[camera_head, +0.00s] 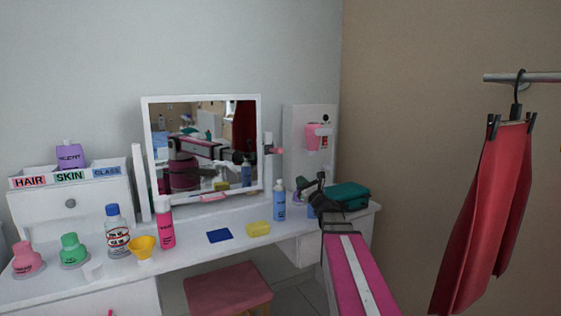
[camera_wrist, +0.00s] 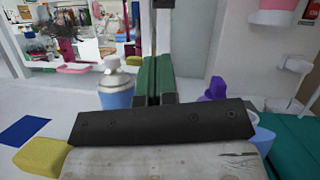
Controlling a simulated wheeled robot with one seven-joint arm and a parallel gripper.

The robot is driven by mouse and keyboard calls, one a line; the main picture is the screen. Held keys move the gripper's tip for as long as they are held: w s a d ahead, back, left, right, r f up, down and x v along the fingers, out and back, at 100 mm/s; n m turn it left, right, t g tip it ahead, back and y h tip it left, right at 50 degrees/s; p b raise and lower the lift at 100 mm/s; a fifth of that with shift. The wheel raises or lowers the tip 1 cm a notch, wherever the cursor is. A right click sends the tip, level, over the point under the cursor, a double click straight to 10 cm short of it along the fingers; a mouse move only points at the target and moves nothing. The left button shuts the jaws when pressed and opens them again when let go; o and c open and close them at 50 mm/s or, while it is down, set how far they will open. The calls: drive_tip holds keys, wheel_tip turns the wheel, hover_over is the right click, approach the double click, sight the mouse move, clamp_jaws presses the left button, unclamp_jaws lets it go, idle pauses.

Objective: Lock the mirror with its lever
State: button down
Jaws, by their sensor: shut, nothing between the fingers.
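The mirror (camera_head: 203,143), in a white frame, stands tilted between two white posts at the back of the dressing table. Its lever, with a pink knob (camera_head: 275,150), sticks out at the right post. In the wrist view part of the mirror (camera_wrist: 88,38) shows at upper left. My gripper (camera_head: 316,187) is over the table's right side, right of the mirror and lower than the lever, apart from both. In the wrist view my gripper (camera_wrist: 155,75) has its green-padded fingers together and empty, in front of a white post. The lever is not clear in that view.
A blue spray bottle (camera_head: 279,200) stands just left of my gripper. A teal case (camera_head: 347,195) lies to its right. A yellow sponge (camera_head: 258,228) and blue cloth (camera_head: 220,235) lie in front of the mirror. A pink cup (camera_head: 314,136) hangs on a white panel behind.

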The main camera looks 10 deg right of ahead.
approach(276, 151)
drive_tip(key=w+f, duration=0.2)
drive_tip(key=w, duration=0.3)
drive_tip(key=shift+w+a+r, duration=0.1)
drive_tip(key=shift+a+r, duration=0.1)
drive_tip(key=shift+r, duration=0.6)
drive_tip(key=shift+w+a+r, duration=0.1)
drive_tip(key=shift+a+r, duration=0.1)
drive_tip(key=shift+r, duration=0.55)
drive_tip(key=shift+r, duration=0.15)
